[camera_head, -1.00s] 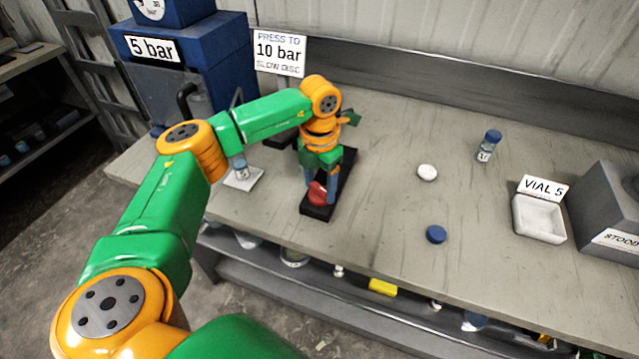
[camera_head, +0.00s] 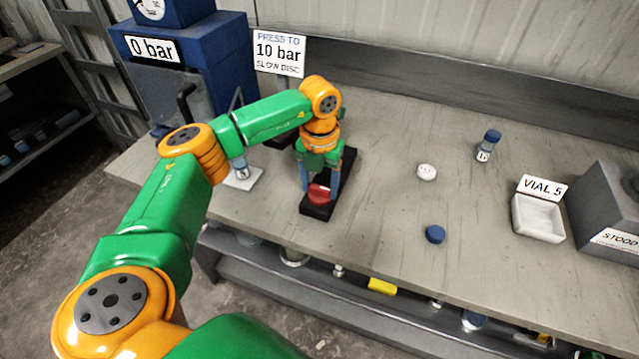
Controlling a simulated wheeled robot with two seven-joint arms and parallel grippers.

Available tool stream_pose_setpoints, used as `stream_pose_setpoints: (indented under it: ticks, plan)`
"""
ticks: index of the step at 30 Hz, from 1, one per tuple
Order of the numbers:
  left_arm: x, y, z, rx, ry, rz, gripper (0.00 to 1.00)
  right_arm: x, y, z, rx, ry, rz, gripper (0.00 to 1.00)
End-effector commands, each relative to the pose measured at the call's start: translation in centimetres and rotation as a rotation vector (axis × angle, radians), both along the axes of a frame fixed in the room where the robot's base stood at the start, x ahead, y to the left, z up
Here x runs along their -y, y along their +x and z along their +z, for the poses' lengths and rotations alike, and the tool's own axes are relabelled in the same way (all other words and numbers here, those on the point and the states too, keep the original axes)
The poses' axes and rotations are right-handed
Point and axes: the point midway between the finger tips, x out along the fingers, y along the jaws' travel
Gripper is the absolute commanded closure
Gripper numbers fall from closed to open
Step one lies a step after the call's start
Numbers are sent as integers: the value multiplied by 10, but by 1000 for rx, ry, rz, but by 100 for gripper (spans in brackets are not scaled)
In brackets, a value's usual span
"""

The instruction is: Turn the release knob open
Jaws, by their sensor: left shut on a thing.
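The release knob (camera_head: 318,194) is red and sits on a black base block (camera_head: 318,210) near the bench's front edge. My left gripper (camera_head: 320,188) points down over it, its two blue-grey fingers on either side, shut on the knob. The blue press (camera_head: 205,50) stands at the back left, and its display (camera_head: 152,48) reads "0 bar". A sign (camera_head: 279,53) behind reads "PRESS TO 10 bar SLOW DISC". My right gripper is not in view.
A small vial sits on a white plate (camera_head: 243,183) beside my left arm. A white disc (camera_head: 427,172), a blue cap (camera_head: 435,234) and a blue-capped vial (camera_head: 488,146) are on the bench. A white tray (camera_head: 538,219) labelled "VIAL 5" and a grey block (camera_head: 610,210) are at right.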

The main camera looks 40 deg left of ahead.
Motion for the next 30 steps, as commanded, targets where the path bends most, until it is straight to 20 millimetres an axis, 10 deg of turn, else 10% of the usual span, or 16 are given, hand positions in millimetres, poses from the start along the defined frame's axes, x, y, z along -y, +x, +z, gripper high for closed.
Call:
stream_pose_setpoints:
  ticks: [8, 9, 12, 21, 30]
  plan:
    - [-1, 1, 1, 5, 0, 4, 91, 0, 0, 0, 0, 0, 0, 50]
    - [-1, 1, 1, 5, 0, 4, 24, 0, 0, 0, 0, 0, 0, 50]
    - [-1, 1, 1, 4, 1, 3, 5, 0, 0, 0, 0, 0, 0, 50]
    - [0, 1, 4, 4, 0, 1, 5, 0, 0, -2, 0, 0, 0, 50]
    - [0, 2, 61, 6, 0, 2, 5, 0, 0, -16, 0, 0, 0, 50]
